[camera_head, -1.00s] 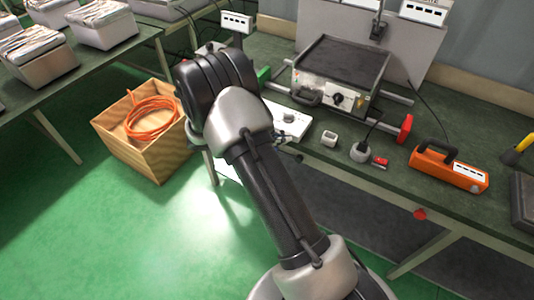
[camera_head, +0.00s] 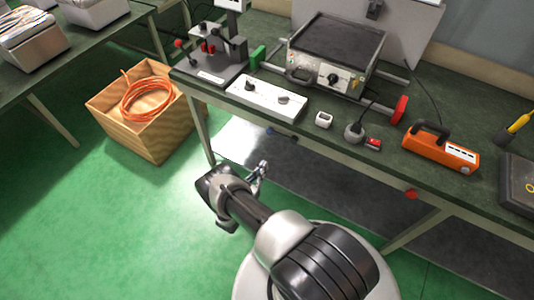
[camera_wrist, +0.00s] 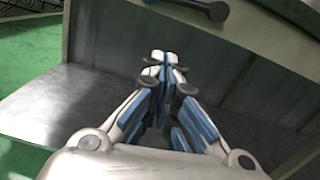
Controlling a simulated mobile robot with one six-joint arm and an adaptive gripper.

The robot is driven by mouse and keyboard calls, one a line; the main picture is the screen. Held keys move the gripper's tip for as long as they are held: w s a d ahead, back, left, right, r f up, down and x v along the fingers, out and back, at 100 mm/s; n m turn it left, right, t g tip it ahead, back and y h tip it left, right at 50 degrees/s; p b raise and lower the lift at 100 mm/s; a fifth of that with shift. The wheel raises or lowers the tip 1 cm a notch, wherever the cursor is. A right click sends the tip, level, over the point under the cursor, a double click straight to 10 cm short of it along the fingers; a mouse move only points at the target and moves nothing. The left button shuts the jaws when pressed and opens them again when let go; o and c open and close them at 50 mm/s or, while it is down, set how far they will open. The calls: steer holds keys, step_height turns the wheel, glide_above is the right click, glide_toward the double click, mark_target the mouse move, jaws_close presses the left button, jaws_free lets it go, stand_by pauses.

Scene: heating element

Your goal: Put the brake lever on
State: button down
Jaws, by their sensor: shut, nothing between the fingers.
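My gripper (camera_head: 263,168) is low in front of the bench, below its front edge and above the grey lower shelf. In the wrist view my gripper (camera_wrist: 165,62) has its fingers together, with nothing between them. A dark lever-like part with a round end and some blue (camera_wrist: 208,10) shows at the top of the wrist view, beyond the fingertips and apart from them. I cannot tell whether either is the brake lever.
The bench (camera_head: 330,145) carries a white panel with knobs (camera_head: 265,99), a heating device (camera_head: 330,75), a small white box (camera_head: 323,120), a grey round plug (camera_head: 354,131) and an orange tool (camera_head: 440,148). A wooden crate (camera_head: 150,138) stands left. Green floor left of my arm is clear.

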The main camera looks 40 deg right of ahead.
mark_target(278, 134)
steer(key=w+d+r, duration=0.4)
steer(key=d, duration=0.5)
steer(key=shift+d+r+b, duration=0.15)
steer(key=shift+r+b, duration=0.05)
steer(key=shift+b, duration=0.1)
steer(key=shift+w, duration=0.15)
steer(key=shift+w+r+m, duration=0.15)
steer(key=shift+r+m, duration=0.1)
steer(key=shift+m, duration=0.15)
